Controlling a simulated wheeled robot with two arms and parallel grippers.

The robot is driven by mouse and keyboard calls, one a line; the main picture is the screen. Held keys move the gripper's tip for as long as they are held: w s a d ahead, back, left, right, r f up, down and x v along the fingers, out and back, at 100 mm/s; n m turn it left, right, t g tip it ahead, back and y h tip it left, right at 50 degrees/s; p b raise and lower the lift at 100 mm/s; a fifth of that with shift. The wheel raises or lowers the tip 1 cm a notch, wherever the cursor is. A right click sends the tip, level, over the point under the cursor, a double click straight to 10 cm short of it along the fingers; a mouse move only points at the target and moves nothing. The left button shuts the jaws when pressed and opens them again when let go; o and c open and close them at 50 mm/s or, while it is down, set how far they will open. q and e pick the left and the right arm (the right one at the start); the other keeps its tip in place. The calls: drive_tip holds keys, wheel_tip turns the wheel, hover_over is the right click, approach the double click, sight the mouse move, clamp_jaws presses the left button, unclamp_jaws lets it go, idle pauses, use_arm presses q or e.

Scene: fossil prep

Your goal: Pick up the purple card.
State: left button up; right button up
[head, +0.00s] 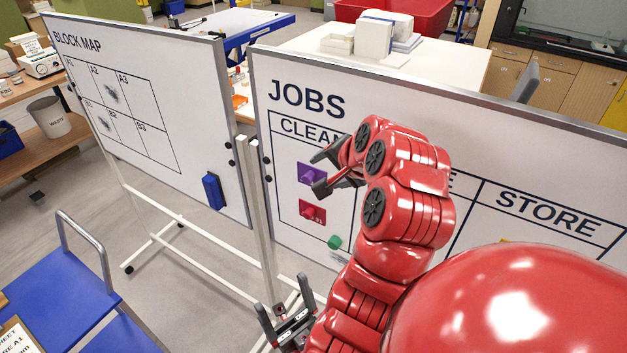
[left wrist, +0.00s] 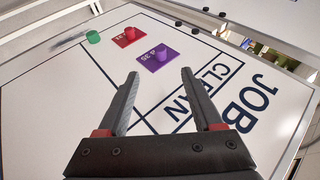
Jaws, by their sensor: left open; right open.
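The purple card (head: 307,174) is on the JOBS whiteboard (head: 290,215), under the CLEAN heading. In the left wrist view the purple card (left wrist: 150,58) has a purple knob-like magnet (left wrist: 161,52) on it. My left gripper (head: 316,174) is in front of the card and partly covers it in the head view. In the left wrist view my left gripper (left wrist: 160,76) is open and empty, with the card beyond its fingertips and apart from them. My right gripper (head: 284,297) is open and empty, low at the bottom of the head view.
A red card (head: 312,211) is just below the purple one, and a green magnet (head: 334,242) is lower. My left arm hides the board's middle. The BLOCK MAP board (head: 165,100) with a blue holder (head: 213,190) stands left.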

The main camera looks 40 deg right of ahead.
use_arm(q)
drive_tip(key=b, duration=0.2)
approach(308, 179)
drive_tip(key=x, duration=0.4)
drive_tip(key=shift+w+f, duration=0.25)
drive_tip(key=shift+p+x, duration=0.35)
drive_tip(key=shift+x, duration=2.05)
clamp_jaws()
